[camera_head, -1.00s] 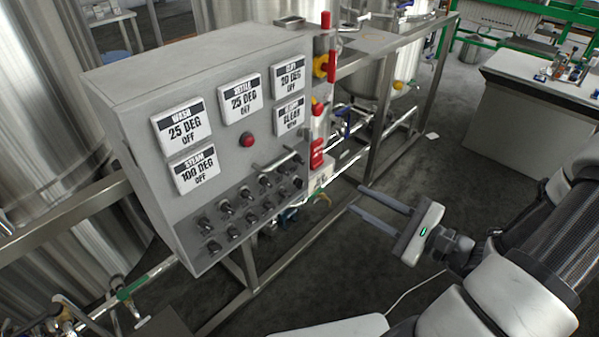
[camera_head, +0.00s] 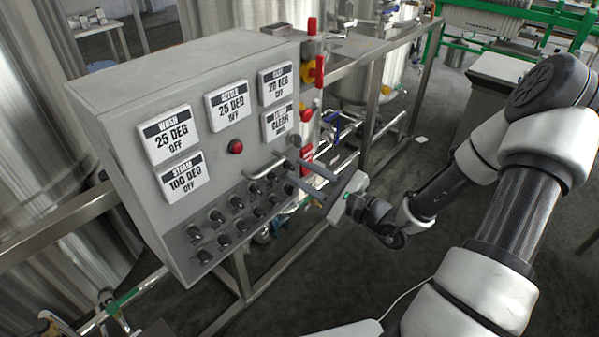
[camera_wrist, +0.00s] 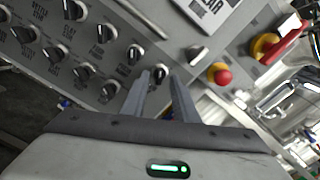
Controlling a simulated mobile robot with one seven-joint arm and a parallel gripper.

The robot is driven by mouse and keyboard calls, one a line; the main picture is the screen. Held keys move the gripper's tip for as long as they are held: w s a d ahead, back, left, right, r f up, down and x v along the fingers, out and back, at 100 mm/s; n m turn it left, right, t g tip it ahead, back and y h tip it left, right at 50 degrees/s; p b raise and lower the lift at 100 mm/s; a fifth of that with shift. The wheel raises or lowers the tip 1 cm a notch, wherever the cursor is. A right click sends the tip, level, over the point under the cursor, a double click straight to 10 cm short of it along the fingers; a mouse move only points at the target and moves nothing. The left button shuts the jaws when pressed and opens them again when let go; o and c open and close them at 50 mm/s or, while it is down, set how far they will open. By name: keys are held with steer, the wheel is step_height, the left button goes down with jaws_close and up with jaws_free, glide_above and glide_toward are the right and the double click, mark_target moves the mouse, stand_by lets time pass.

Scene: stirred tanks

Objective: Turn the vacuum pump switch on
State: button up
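A grey control panel (camera_head: 150,205) carries several black rotary switches (camera_head: 237,202) in rows on its lower front. Their labels are too small or blurred to read surely, so I cannot tell which one is the vacuum pump switch. My gripper (camera_head: 296,170) is at the right end of these rows, its two fingers pointing at the panel. In the wrist view my gripper (camera_wrist: 160,76) is open, with a gap between the fingers. One black switch (camera_wrist: 160,70) shows between the fingertips. I cannot tell whether the fingers touch it.
A metal handle (camera_head: 264,168) sticks out above the switches. A red button (camera_head: 236,146) and display plates (camera_head: 170,135) sit higher. A red and yellow emergency knob (camera_wrist: 220,74) and a red-handled yellow switch (camera_wrist: 266,47) are at the panel's right. Steel tanks (camera_head: 30,110) stand behind.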

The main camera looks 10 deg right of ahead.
steer(key=shift+w+a, duration=0.35)
steer(key=shift+w, duration=0.05)
jaws_close()
